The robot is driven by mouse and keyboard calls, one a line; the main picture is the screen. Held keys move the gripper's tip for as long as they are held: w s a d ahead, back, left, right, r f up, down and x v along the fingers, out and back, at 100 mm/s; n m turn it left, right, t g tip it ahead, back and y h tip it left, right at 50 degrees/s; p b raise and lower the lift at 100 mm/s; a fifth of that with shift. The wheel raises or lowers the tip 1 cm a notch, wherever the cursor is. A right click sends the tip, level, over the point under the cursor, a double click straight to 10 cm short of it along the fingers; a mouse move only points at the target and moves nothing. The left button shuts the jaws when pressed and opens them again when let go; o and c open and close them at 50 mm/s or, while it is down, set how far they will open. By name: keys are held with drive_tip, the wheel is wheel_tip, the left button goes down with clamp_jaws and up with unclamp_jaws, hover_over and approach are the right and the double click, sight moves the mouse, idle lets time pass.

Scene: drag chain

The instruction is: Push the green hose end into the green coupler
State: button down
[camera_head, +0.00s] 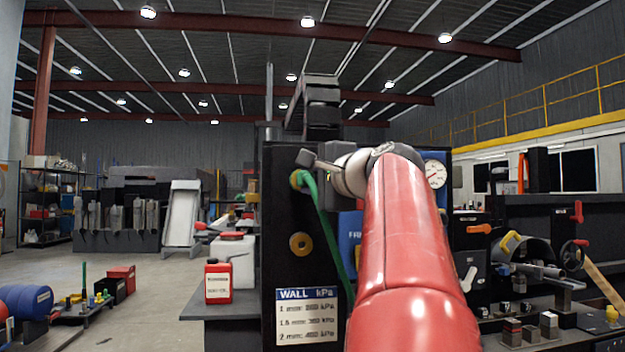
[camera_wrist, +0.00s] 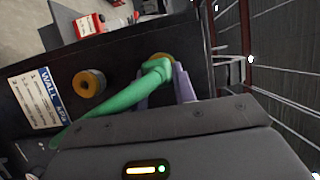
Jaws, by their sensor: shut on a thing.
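The green hose (camera_head: 325,225) hangs in a curve down the front of the black panel. It also shows in the wrist view (camera_wrist: 118,100). My gripper (camera_head: 304,164) is shut on the hose's upper end, with its two grey-purple fingers either side of it in the wrist view (camera_wrist: 166,77). The hose end is at an upper yellow-orange ring (camera_wrist: 160,56) on the panel, which the hose and fingers partly cover. I cannot tell how far the end is in. No plainly green coupler shows.
A second orange ring (camera_head: 301,244) with a dark centre sits lower on the panel, empty. Below it is a white and blue WALL kPa label (camera_head: 306,315). A red canister (camera_head: 218,282) stands on a bench at left. A pressure gauge (camera_head: 435,174) is right of my arm.

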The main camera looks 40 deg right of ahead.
drive_tip(key=shift+w+d, duration=0.3)
drive_tip(key=shift+w, duration=0.2)
drive_tip(key=c, duration=1.1)
unclamp_jaws()
drive_tip(key=shift+o, duration=0.2)
drive_tip(key=s+a+b, duration=0.1)
drive_tip(key=s, duration=0.6)
drive_tip(key=shift+s, duration=0.35)
drive_tip(key=shift+a, duration=0.1)
